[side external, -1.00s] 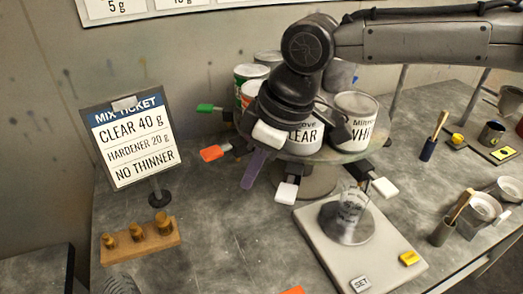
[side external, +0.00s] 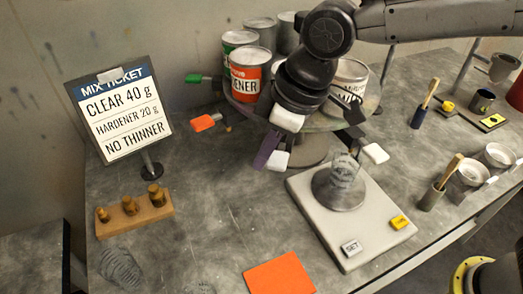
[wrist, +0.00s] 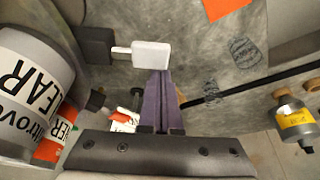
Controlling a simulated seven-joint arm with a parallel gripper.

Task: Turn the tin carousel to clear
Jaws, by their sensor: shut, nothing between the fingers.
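My gripper (side external: 262,160) is shut and empty, its purple fingers pointing down at the front of the tin carousel (side external: 235,112). In the wrist view its fingertips (wrist: 161,74) lie right beside a white tab (wrist: 151,54) on a dark arm; I cannot tell whether they touch. That tab (side external: 277,160) shows just right of the fingers in the side view. The CLEAR tin (wrist: 28,95) is at the left of the wrist view, but my arm hides it in the side view. The orange-red HARDENER tin (side external: 250,78) stands left of my arm, and a white-labelled tin (side external: 350,75) stands right.
Other rim tabs are green (side external: 197,78), orange (side external: 204,122) and white (side external: 375,153). A scale (side external: 330,240) with a clear cup (side external: 345,170) stands close in front. The mix ticket (side external: 120,115) and a weight block (side external: 135,217) are left. The front-left bench is mostly clear.

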